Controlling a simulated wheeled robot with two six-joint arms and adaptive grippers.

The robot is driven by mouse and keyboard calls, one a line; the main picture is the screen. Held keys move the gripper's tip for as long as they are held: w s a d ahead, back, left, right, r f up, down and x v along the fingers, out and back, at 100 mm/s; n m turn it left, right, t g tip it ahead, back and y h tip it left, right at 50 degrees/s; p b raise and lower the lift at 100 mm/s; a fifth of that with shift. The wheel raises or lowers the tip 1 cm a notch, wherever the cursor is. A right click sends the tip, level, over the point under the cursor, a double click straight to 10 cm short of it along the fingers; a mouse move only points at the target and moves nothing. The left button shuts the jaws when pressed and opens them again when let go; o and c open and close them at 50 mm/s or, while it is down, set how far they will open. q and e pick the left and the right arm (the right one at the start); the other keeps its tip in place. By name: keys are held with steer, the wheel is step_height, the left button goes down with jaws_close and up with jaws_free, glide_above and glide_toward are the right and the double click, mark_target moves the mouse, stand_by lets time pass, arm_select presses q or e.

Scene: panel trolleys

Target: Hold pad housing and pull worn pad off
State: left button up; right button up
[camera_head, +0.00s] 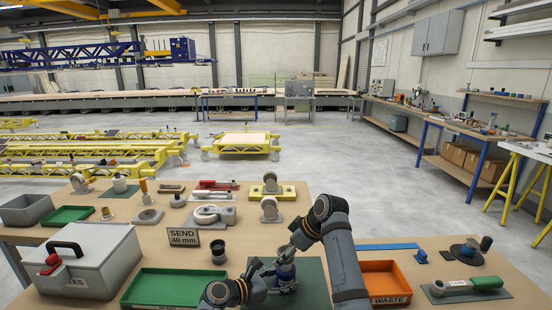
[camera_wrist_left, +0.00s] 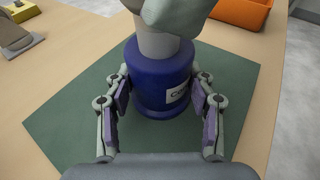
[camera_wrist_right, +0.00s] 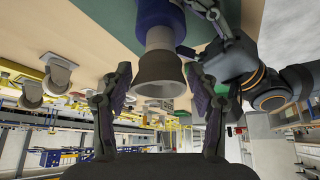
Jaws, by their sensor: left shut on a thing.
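The blue pad housing (camera_head: 286,272) stands upright on a dark green mat (camera_head: 312,272); in the left wrist view the blue housing (camera_wrist_left: 152,75) carries a partly visible white label. My left gripper (camera_head: 268,274) is shut on its sides, one finger on each side (camera_wrist_left: 160,98). The worn pad (camera_wrist_right: 160,72) is a dark flared cup on a grey neck joined to the housing. My right gripper (camera_wrist_right: 162,85) is open, with a finger on either side of the pad and small gaps visible. In the head view the pad is largely hidden by my right gripper (camera_head: 292,248).
An orange WASTE bin (camera_head: 390,299) stands right of the mat and a green tray (camera_head: 165,288) left. A dark cup (camera_head: 219,249) stands between tray and mat, before the SEND 40 mm sign (camera_head: 184,238). A grey case (camera_head: 80,250) is far left; a green-handled tool (camera_head: 468,285) lies right.

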steer(key=c, duration=1)
steer(key=shift+c, duration=0.2)
steer(key=shift+r, duration=0.15)
steer(key=shift+r, duration=0.85)
steer(key=shift+r, duration=2.95)
arm_select(q)
steer(key=o, duration=1.8)
steer(key=shift+c, duration=0.2)
